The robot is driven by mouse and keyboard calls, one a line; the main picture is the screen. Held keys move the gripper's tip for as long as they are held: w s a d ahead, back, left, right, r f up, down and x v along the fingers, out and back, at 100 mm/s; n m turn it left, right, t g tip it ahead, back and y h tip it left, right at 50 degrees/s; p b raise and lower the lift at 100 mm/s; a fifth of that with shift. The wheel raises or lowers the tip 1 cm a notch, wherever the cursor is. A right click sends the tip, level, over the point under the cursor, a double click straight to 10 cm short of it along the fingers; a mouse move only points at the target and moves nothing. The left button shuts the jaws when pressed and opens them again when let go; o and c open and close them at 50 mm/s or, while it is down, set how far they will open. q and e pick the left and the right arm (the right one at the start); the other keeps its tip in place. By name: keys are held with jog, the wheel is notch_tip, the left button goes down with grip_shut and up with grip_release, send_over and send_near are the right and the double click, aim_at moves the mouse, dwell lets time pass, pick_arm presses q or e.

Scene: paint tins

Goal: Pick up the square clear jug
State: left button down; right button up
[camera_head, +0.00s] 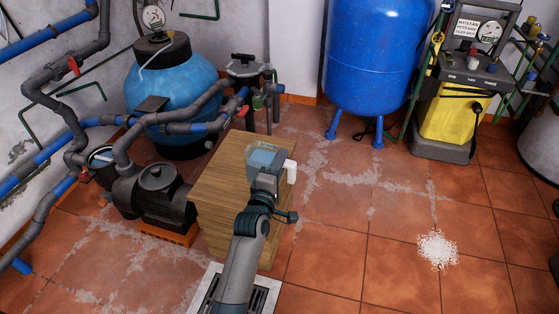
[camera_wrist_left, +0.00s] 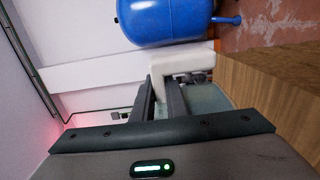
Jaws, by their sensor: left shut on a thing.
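The square clear jug (camera_head: 262,155) is at the right side of the wooden cabinet's top in the head view, with a pale bluish see-through body and a white handle (camera_head: 291,171). My left gripper (camera_head: 267,174) is over the near side of the jug and hides part of it. In the left wrist view the white handle (camera_wrist_left: 182,63) passes between the two dark fingers of my left gripper (camera_wrist_left: 164,92), which is shut on it. The clear body (camera_wrist_left: 208,98) shows behind the fingers. I cannot tell whether the jug touches the cabinet top. My right gripper is not in view.
The wooden cabinet (camera_head: 220,180) stands beside a black pump (camera_head: 155,190) and grey and blue pipes. A light-blue filter tank (camera_head: 180,85) and a dark-blue tank (camera_head: 368,55) stand behind. White granules (camera_head: 437,250) lie on the tiles. Floor to the right is mostly clear.

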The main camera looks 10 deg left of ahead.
pick_arm(q)
jog(key=shift+d+r, duration=0.1)
jog(key=shift+r, duration=0.1)
dwell(0.9)
jog(key=s+a+r, duration=0.2)
jog(key=s+r, duration=0.4)
jog(key=s, duration=0.2)
jog(key=s+a+r+y, duration=0.1)
jog(key=s+a+r, duration=0.2)
jog(key=s+r, duration=0.3)
jog(key=shift+s+r+n, duration=0.25)
jog(key=shift+s+n, duration=0.15)
jog(key=shift+s, duration=0.45)
